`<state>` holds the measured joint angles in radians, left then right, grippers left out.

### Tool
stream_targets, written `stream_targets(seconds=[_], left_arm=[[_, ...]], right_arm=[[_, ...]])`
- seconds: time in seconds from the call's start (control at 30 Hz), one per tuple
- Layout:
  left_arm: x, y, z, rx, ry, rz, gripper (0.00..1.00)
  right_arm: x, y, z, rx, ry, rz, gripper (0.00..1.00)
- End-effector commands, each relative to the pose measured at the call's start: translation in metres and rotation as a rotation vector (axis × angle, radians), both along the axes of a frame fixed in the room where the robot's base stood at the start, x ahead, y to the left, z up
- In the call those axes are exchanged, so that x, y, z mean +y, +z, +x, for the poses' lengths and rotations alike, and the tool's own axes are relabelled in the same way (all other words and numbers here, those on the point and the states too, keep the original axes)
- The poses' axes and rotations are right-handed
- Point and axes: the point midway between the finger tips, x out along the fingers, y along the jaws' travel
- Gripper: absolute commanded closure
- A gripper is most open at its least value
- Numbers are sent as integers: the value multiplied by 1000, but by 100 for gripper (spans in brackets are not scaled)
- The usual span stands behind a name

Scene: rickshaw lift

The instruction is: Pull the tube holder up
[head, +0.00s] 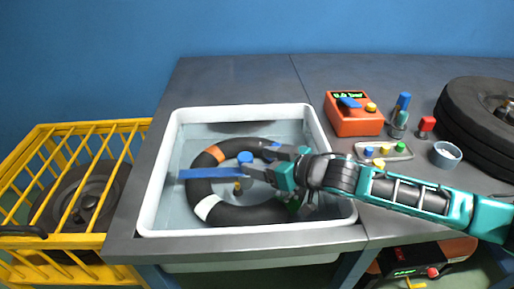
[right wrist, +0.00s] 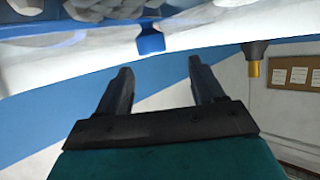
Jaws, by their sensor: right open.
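The tube holder shows as a blue bar (head: 208,174) with a round blue knob (head: 245,157). It reaches from the left wall of a white basin (head: 153,190) over a black tube (head: 250,215) with orange and white bands. The tube lies in the water in the basin. My right gripper (head: 257,161) is open above the tube, its fingers pointing left close to the knob; I cannot tell whether they touch it. In the right wrist view the gripper (right wrist: 160,85) is open with nothing between its fingers, and a blue piece (right wrist: 150,40) is beyond them. My left gripper is out of view.
An orange box (head: 353,120), a tray of small coloured parts (head: 383,152), a cup (head: 446,155) and a large tyre (head: 480,115) stand on the grey table's right. A yellow cage (head: 75,240) with a wheel is at the left. The table behind the basin is clear.

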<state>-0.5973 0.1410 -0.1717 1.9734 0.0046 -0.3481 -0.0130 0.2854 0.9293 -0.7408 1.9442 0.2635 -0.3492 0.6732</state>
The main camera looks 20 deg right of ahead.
Motion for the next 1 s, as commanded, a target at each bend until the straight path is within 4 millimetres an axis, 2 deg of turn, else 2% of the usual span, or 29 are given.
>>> stream_targets(seconds=[0.17, 0.63, 1.0], left_arm=[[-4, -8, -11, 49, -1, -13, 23], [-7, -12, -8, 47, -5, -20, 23], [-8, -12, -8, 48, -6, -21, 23]], right_arm=[[-4, -10, -5, 13, -12, -36, 32], [24, -34, 45, 10, -11, -35, 32], [29, -37, 53, 12, -10, -36, 32]])
